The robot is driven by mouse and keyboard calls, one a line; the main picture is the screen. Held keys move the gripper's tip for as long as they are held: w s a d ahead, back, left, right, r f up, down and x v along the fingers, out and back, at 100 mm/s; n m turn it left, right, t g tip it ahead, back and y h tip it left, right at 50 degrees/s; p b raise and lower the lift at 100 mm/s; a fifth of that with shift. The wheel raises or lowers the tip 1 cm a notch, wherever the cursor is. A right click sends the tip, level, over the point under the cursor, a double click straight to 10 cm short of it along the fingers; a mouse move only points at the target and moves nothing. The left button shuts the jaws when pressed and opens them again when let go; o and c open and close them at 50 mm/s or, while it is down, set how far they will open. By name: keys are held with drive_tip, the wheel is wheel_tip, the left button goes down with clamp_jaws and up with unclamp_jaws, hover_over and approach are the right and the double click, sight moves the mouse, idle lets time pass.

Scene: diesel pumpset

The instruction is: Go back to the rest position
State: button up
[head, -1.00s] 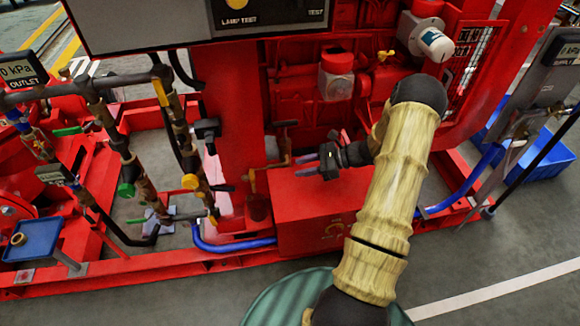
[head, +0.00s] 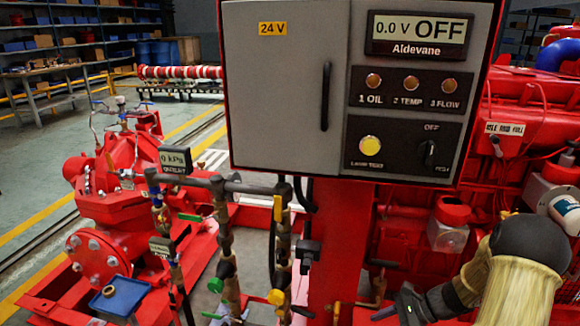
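My gripper (head: 388,312) shows at the bottom edge of the head view, right of centre, in front of the red pumpset. It points left, and its fingertips are small, dark and partly cut off by the frame. I cannot tell whether it is open or shut, and I see nothing clearly held in it. My wooden-looking arm comes in from the bottom right corner. The grey control panel (head: 283,95) stands above and behind the gripper. Its display (head: 419,33) reads 0.0 V OFF.
Pipes with valves (head: 222,240) stand left of the gripper, with a pressure gauge (head: 175,159) reading 0 kPa. A blue tray (head: 121,297) sits at lower left. The red engine (head: 515,130) fills the right side. Open floor lies at far left, before shelves (head: 60,35).

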drive_tip(key=s+a+r+n+h, duration=1)
drive_tip(key=s+r+n, duration=0.25)
drive_tip(key=n, duration=0.55)
wheel_tip(320, 180, up, 33)
drive_tip(key=p, duration=3.3)
drive_tip(key=shift+s+d+f+t, duration=0.15)
drive_tip(key=shift+d+f+t, duration=0.05)
drive_tip(key=shift+d+t, duration=0.1)
